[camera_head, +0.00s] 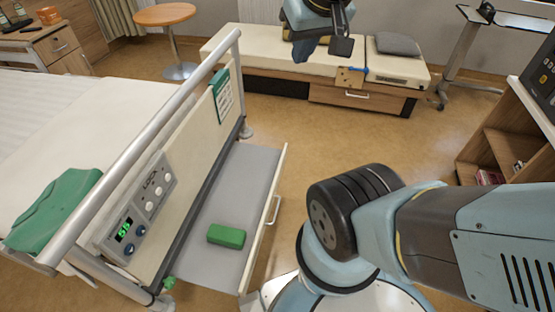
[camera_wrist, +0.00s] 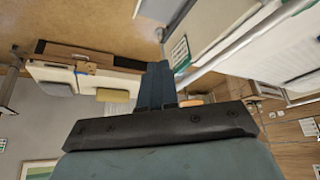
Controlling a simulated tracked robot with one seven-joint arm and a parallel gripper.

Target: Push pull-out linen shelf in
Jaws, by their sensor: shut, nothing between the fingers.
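The pull-out linen shelf (camera_head: 262,165) is a grey board with a pale front panel and a bar handle (camera_head: 276,208). In the head view it stands pulled out from below the bed's end panel. A green block (camera_head: 226,236) lies on its near part. My gripper (camera_head: 304,50) is at the top of the head view, beyond the shelf's far end and apart from it. In the wrist view my blue fingers (camera_wrist: 158,72) are shut together with nothing held.
The bed end panel (camera_head: 165,205) and rail (camera_head: 140,140) stand left of the shelf. A low bench (camera_head: 275,60) with a drawer (camera_head: 340,96) is at the back. Wooden shelving (camera_head: 505,140) stands at the right.

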